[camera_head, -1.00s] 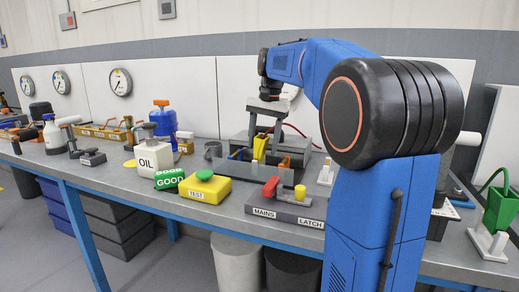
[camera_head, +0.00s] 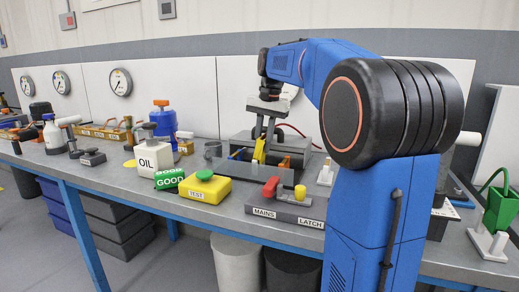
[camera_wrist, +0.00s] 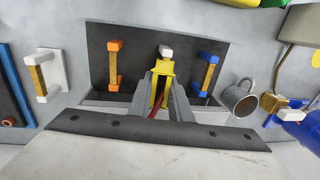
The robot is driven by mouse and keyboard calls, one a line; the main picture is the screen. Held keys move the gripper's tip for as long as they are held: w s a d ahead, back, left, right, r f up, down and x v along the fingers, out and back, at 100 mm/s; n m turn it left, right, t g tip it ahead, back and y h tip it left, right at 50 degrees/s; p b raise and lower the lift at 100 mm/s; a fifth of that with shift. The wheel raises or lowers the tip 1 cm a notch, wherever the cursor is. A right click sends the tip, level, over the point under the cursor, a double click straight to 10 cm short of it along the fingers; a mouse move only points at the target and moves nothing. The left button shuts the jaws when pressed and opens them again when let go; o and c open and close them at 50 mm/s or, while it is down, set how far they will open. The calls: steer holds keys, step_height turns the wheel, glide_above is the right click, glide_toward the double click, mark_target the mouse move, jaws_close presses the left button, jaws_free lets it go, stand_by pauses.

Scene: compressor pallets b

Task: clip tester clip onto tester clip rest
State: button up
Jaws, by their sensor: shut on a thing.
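The yellow tester clip (camera_wrist: 161,84) is between the two grey fingers of my gripper (camera_wrist: 166,106), which is shut on it. In the head view the clip (camera_head: 259,150) is low over the dark fixture, under my gripper (camera_head: 264,138). A white post end (camera_wrist: 165,50) shows just beyond the clip. I cannot tell whether the clip still grips a bar there. A white stand with a brass bar, seemingly the tester clip rest (camera_wrist: 42,75), is left in the wrist view. It stands right of the fixture in the head view (camera_head: 326,173).
The dark fixture (camera_wrist: 135,38) has an orange-ended bar (camera_wrist: 115,65) and a blue-ended bar (camera_wrist: 208,75) beside the clip. A grey mug (camera_wrist: 240,98) stands to the right. In the head view, a MAINS/LATCH panel (camera_head: 283,208) and yellow TEST box (camera_head: 205,187) are in front.

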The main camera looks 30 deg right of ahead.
steer(key=shift+r, duration=0.1)
steer(key=shift+r, duration=2.45)
steer(key=shift+s+d, duration=0.1)
